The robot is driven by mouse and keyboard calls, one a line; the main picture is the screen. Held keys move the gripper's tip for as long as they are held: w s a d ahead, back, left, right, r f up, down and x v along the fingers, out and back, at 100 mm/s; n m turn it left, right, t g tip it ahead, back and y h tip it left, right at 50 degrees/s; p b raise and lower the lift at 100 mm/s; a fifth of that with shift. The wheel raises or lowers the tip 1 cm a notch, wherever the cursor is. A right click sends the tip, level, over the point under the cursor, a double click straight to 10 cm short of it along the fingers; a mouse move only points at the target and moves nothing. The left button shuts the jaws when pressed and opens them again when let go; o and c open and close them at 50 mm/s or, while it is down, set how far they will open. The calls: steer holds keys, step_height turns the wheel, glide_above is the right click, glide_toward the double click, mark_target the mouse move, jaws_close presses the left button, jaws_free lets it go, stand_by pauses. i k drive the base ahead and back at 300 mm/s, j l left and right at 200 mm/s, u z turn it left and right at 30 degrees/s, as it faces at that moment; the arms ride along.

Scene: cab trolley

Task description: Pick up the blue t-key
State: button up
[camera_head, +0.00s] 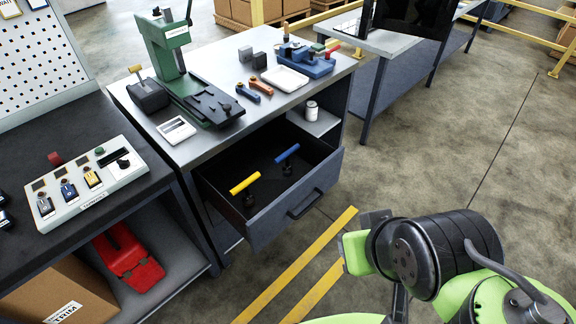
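The blue t-key (287,153) lies in the open drawer (318,197) of the grey workbench, toward its right side. Its blue bar is on top and a dark stem shows below it. A similar yellow t-key (245,183) is in the same drawer, to the left and nearer the front. My arm is at the lower right, outside the drawer and apart from both keys. My gripper's fingertips cannot be made out, so its opening is unclear.
The benchtop holds a green press (172,60), a white tray (285,78) and a blue fixture (306,60). A can (311,110) stands on the shelf beside the drawer. A control box (87,183) is on the left bench. Floor right of the drawer is clear.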

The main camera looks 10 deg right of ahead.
mark_target(287, 170)
steer(key=z, duration=0.15)
steer(key=k+j, duration=0.1)
steer(key=j+z, duration=0.15)
steer(key=j, duration=0.2)
steer(key=i+l+u, duration=0.1)
steer(key=i+l, duration=0.15)
steer(key=i+l+u, duration=0.15)
steer(key=l, duration=0.25)
steer(key=i+l+u, duration=0.1)
steer(key=i+l, duration=0.2)
steer(key=i+l+u, duration=0.15)
steer(key=l, duration=0.35)
steer(key=i+j+u, duration=0.1)
steer(key=u, duration=0.3)
steer(key=i+u, duration=0.1)
steer(key=u, duration=0.25)
steer(key=i+j+u, duration=0.1)
steer(key=u, duration=0.3)
steer(key=i+u, duration=0.2)
steer(key=u, duration=0.15)
